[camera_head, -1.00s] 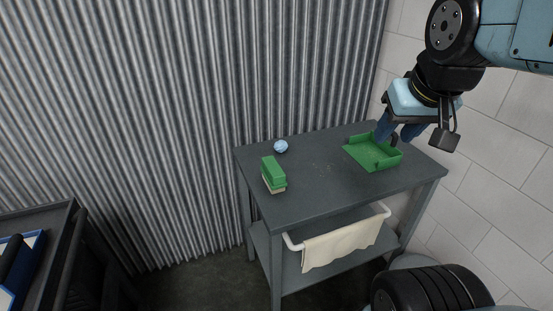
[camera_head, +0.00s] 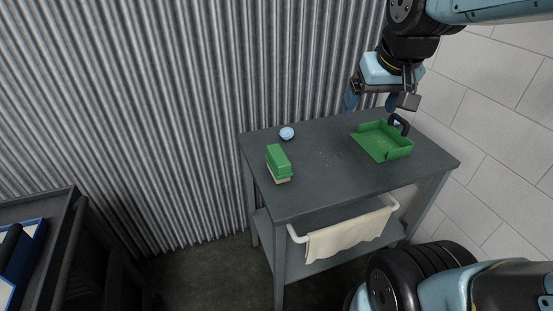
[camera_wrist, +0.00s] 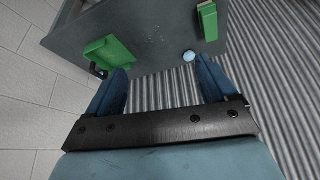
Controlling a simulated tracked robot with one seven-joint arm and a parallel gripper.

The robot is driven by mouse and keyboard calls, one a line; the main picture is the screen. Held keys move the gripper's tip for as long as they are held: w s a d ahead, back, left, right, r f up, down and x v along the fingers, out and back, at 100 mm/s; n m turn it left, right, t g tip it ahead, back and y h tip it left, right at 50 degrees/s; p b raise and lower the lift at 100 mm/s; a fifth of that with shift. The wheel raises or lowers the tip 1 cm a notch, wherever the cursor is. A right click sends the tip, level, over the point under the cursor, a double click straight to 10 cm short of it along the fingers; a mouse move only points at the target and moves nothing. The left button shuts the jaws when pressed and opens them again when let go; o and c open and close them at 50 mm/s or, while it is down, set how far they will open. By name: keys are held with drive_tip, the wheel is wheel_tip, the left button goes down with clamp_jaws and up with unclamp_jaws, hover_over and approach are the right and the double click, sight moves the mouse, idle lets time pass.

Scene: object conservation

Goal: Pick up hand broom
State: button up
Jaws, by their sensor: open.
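The hand broom (camera_head: 279,160) is a green block with pale bristles below. It lies on the left part of the grey table (camera_head: 326,190). In the wrist view the hand broom (camera_wrist: 208,21) is at the top right, beyond the fingertips. My gripper (camera_head: 371,101) is open and empty, above the back of the table, to the right of the broom and well apart from it. In the wrist view my gripper (camera_wrist: 163,78) shows two blue fingers spread wide. The green dustpan (camera_head: 383,143) with a black handle sits on the right part of the table.
A light blue crumpled ball (camera_head: 287,133) lies behind the broom. Small crumbs are scattered mid-table. A corrugated wall (camera_head: 170,110) stands behind the table, and a block wall (camera_head: 490,110) is on the right. A beige cloth (camera_head: 348,236) hangs on the front rail.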

drive_tip(key=shift+n+g, duration=0.6)
drive_tip(key=w+a+f, duration=0.2)
drive_tip(key=w, duration=0.1)
drive_tip(key=w+a+f, duration=0.2)
drive_tip(key=w, duration=0.1)
drive_tip(key=w+a+f, duration=0.2)
drive_tip(key=w, duration=0.1)
drive_tip(key=shift+w, duration=0.3)
drive_tip(key=n+g, duration=0.1)
approach(279, 155)
drive_tip(key=shift+y, duration=0.4)
drive_tip(key=x, duration=0.2)
drive_tip(key=d+x, duration=0.1)
drive_tip(key=x, duration=0.4)
drive_tip(key=shift+w+d, duration=0.15)
drive_tip(key=shift+w, duration=0.05)
drive_tip(key=shift+a+x, duration=0.2)
drive_tip(key=shift+x, duration=0.75)
drive_tip(key=shift+a+x, duration=0.2)
drive_tip(key=shift+x, duration=0.8)
drive_tip(key=shift+w+f, duration=0.1)
drive_tip(key=shift+f, duration=0.6)
drive_tip(key=shift+f, duration=0.25)
